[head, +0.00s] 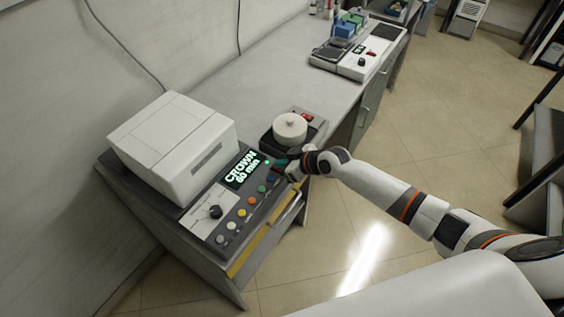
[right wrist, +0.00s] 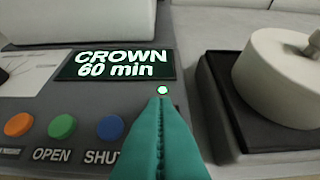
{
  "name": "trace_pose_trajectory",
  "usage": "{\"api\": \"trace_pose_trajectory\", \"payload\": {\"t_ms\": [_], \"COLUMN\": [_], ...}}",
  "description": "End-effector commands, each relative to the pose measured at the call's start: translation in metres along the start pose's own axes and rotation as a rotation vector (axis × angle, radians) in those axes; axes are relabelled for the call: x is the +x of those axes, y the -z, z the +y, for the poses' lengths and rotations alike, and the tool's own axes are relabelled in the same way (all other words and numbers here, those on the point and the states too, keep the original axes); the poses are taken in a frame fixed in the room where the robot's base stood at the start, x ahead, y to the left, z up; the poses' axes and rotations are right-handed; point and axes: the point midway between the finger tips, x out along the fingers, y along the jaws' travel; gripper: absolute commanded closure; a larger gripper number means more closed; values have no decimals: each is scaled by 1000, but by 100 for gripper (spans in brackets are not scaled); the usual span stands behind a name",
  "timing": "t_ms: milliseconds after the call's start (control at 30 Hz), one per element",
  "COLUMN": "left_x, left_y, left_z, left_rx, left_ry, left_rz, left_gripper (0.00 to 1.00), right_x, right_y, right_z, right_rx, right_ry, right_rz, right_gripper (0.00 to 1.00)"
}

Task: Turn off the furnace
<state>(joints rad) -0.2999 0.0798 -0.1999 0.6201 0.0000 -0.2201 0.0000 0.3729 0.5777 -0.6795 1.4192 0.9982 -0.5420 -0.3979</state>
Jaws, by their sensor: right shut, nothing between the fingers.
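The furnace (head: 172,145) is a white box with a grey sloping control panel at the left of the head view. Its lit display (head: 243,168) reads "CROWN 60 min" and also shows in the right wrist view (right wrist: 116,64). A black dial (head: 214,212) and several coloured buttons sit on the panel. In the right wrist view, OPEN is under a green button (right wrist: 62,127) and "SHU" under a blue one (right wrist: 110,128). My right gripper (head: 280,162) is shut and empty, its teal fingertips (right wrist: 160,100) just below a small glowing green light (right wrist: 163,90). Contact cannot be told. My left gripper is out of view.
A dark-based device with a round white top (head: 290,128) stands close to the right of the panel. Another white device (head: 362,62) is farther along the bench (head: 255,95).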

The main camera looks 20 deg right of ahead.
Motion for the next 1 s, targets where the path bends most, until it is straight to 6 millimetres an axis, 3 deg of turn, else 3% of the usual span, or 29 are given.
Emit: {"api": "trace_pose_trajectory", "payload": {"t_ms": [300,467,533,1000], "left_x": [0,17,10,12], "left_y": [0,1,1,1], "left_z": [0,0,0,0], "left_rx": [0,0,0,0], "left_ry": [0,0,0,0], "left_rz": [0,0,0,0], "left_gripper": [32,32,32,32], "right_x": [1,10,5,12], "right_y": [1,6,2,-6], "right_z": [0,0,0,0], "right_rx": [0,-2,0,0], "right_ry": [0,0,0,0], "right_rz": [-1,1,2,4], "right_gripper": [100,100,100,100]}}
